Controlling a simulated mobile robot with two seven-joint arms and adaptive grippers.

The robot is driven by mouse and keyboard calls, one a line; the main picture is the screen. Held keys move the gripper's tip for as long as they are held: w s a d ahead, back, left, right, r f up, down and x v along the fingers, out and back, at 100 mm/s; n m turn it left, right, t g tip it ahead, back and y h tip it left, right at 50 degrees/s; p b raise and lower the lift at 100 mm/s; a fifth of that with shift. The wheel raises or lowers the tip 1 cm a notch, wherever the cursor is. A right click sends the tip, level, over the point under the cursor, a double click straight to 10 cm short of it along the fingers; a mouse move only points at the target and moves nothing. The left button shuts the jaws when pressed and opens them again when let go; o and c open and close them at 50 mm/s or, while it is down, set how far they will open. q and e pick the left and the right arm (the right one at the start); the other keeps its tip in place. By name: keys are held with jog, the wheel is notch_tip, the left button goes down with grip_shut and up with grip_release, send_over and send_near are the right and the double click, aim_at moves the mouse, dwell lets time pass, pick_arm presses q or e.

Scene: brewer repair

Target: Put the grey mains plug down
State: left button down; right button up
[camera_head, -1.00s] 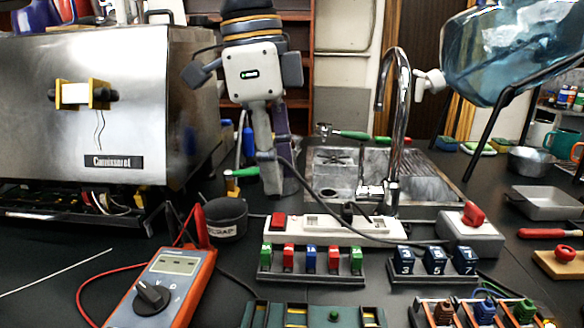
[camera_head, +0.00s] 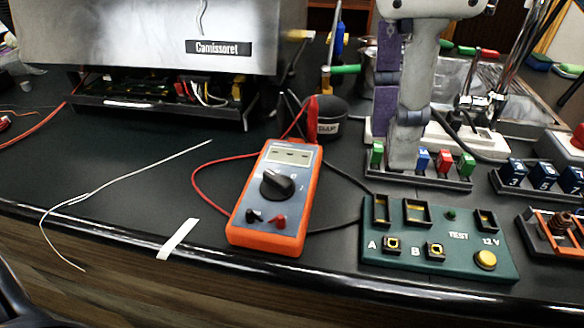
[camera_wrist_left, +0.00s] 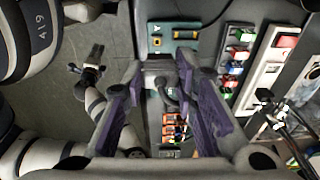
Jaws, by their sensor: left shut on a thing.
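My left gripper (camera_head: 402,150) points down at the upper right of the head view, in front of the coloured block rack. Its purple finger pads are close together. In the left wrist view the left gripper (camera_wrist_left: 160,75) is shut on the grey mains plug (camera_wrist_left: 157,78), with a dark cable curving from it. In the head view the fingers hide the plug. A dark gripper on a white arm, apparently my right gripper (camera_wrist_left: 92,58), shows at left in the left wrist view; its jaws are too small to read.
An orange multimeter (camera_head: 275,185) with red and black leads lies mid-bench. A green test panel (camera_head: 440,255) is near the front edge. The coloured block rack (camera_head: 450,182) and white power strip (camera_head: 485,145) lie behind it. The bench at left is mostly clear, with a thin white wire (camera_head: 125,180).

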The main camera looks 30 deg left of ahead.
pick_arm(q)
jog(key=shift+s+f, duration=0.2)
jog(key=shift+s, duration=0.15)
jog(key=shift+w+a+f, duration=0.1)
jog(key=shift+w+f, duration=0.05)
jog(key=shift+f, duration=0.05)
jog(key=w+a+f, duration=0.2)
jog(key=w+f, duration=0.1)
jog(key=w+a+f, duration=0.2)
jog(key=w+f, duration=0.1)
jog(key=w, duration=0.1)
jog(key=w+a+f, duration=0.3)
jog(key=w, duration=0.1)
jog(key=shift+f, duration=0.25)
jog(key=shift+w+f, duration=0.1)
jog(key=shift+f, duration=1.65)
jog(key=c, duration=1.3)
grip_release()
